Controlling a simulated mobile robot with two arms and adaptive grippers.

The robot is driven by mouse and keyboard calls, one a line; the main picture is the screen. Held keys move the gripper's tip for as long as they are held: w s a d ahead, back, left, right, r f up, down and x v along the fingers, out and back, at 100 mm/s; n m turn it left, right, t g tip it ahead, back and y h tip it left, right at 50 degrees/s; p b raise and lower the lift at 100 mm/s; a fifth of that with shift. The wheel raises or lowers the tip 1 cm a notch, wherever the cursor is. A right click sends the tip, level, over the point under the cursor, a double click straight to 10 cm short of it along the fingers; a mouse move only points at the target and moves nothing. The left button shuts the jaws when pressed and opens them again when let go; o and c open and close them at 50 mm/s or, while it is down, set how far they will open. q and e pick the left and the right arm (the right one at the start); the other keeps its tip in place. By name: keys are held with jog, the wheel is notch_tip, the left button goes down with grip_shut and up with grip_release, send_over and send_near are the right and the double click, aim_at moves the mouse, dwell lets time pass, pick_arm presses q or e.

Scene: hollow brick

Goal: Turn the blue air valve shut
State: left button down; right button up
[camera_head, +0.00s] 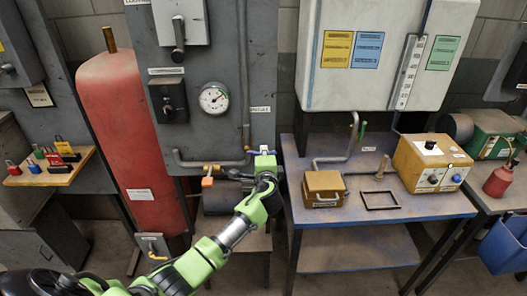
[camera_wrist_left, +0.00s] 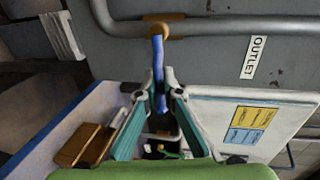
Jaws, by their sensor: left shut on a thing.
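The blue air valve lever (camera_wrist_left: 158,60) shows in the left wrist view. It joins a brass-coloured fitting (camera_wrist_left: 157,29) on a grey pipe and, in that picture, stands across the pipe's line. My left gripper (camera_wrist_left: 160,84) is shut on the lever, with one finger on each side. In the head view my left gripper (camera_head: 264,152) is at the lower right corner of the grey panel, below the OUTLET label (camera_head: 260,109). It mostly hides the blue lever there. My right gripper is not in view.
An orange valve handle (camera_head: 207,182) is on the pipe to the left. A round gauge (camera_head: 214,97) sits above, and a red tank (camera_head: 130,140) stands left. A blue bench (camera_head: 395,208) with a brown box (camera_head: 324,188) and a yellow instrument (camera_head: 430,162) is close on the right.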

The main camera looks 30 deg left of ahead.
pick_arm(q)
jog(key=shift+f, duration=0.15)
dwell(0.4)
jog(key=c, duration=2.2)
grip_release()
jog(key=v, duration=1.2)
jog(key=shift+w, duration=0.1)
